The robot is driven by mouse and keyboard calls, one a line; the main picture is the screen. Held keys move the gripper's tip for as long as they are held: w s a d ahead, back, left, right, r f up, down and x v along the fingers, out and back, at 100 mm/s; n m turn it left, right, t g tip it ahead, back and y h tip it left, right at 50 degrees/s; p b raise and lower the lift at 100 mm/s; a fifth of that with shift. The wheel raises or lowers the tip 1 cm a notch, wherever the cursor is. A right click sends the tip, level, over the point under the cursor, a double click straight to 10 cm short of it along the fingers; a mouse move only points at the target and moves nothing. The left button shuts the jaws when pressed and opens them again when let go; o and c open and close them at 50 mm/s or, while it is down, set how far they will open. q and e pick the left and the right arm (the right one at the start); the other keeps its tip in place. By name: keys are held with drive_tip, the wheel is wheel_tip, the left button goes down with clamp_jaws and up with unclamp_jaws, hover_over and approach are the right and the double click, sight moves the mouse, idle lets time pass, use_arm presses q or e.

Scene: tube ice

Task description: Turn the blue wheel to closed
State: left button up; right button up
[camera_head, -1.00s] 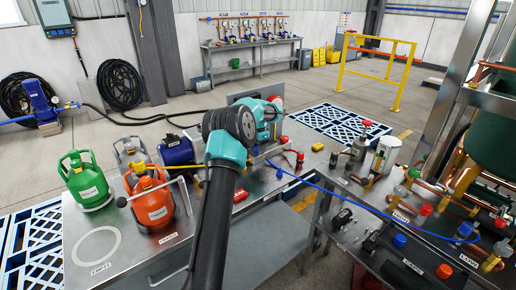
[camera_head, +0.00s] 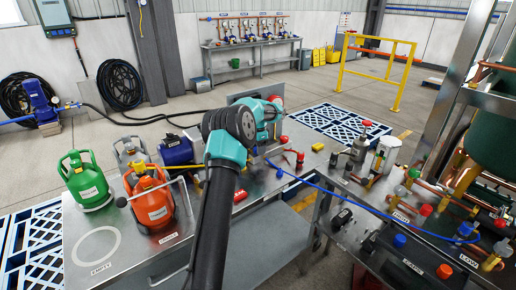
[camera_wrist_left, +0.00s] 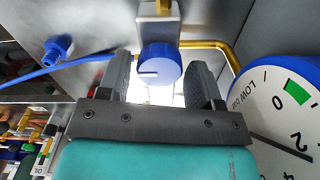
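The blue wheel (camera_wrist_left: 159,66) shows in the left wrist view as a round knob with a pale line on its face, below a grey block on a yellow pipe. My left gripper (camera_wrist_left: 162,72) has one finger on each side of the wheel. The fingers are apart, with narrow gaps to the wheel, so I see no firm grip. In the head view my left arm's teal wrist (camera_head: 226,146) reaches over the workbench and hides the wheel and fingertips. My right gripper is not in view.
A blue-rimmed gauge marked LOW bar (camera_wrist_left: 278,108) is close right of the fingers. A blue hose fitting (camera_wrist_left: 57,48) is to the left. Green (camera_head: 88,181) and orange (camera_head: 151,203) cylinders stand on the bench left of my arm. A blue hose (camera_head: 345,197) crosses to the right.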

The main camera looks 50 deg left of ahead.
use_arm(q)
drive_tip(key=shift+o, duration=1)
wheel_tip(320, 180, up, 17)
drive_tip(key=shift+r, duration=0.2)
